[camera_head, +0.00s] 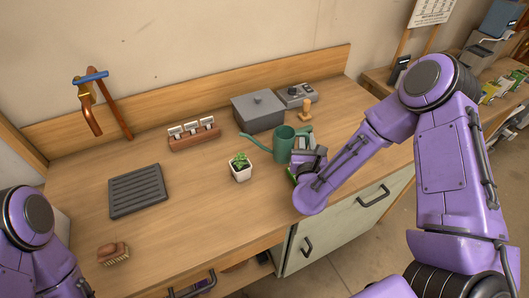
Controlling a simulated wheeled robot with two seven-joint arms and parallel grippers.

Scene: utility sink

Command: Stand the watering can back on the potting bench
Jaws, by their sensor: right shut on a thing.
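The green watering can (283,146) is upright at the right part of the wooden potting bench (215,215), with its spout pointing left. I cannot tell whether its base touches the bench top. My right gripper (304,152) is at the can's right side, shut on it at the handle side. The gripper and forearm hide most of the handle. My left arm enters at the lower left, but its gripper is out of view.
A potted succulent (241,168) stands just left of the can. A grey lidded box (258,110) and a wooden-handled tool (305,111) are behind it. A dark slatted tray (137,190) and a brush (114,253) lie left. The bench's front middle is clear.

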